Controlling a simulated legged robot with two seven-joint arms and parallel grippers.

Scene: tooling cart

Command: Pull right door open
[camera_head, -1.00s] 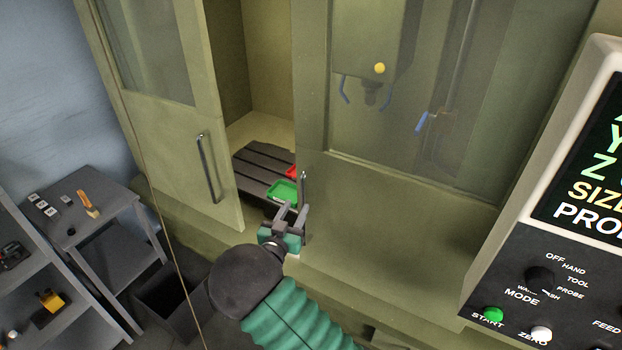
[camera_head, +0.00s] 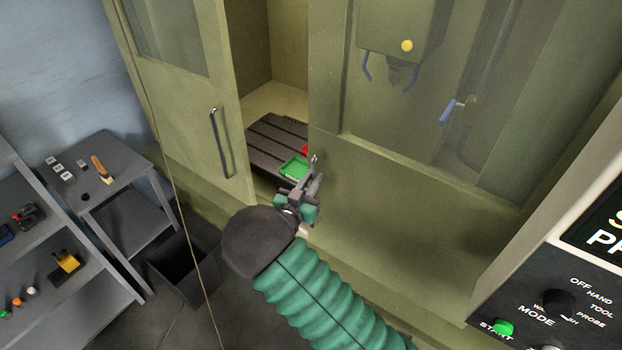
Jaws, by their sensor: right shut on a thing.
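The right door (camera_head: 400,180) is an olive-green panel with a large window, and it stands at the centre right. Its handle (camera_head: 316,160) is a thin upright bar near the door's left edge, mostly hidden by my gripper. My right gripper (camera_head: 314,180), on a green bellows-covered arm, is shut on this handle. The left door (camera_head: 190,120) has its own dark bar handle (camera_head: 221,143). A gap between the doors shows the machine's inside. My left gripper is not in view.
Inside the gap, a slotted dark table (camera_head: 270,145) bears a green tray (camera_head: 293,168) and a red piece (camera_head: 304,150). A control panel (camera_head: 550,300) stands at lower right. A grey side table (camera_head: 90,180), shelves (camera_head: 60,300) and a dark bin (camera_head: 185,265) are at left.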

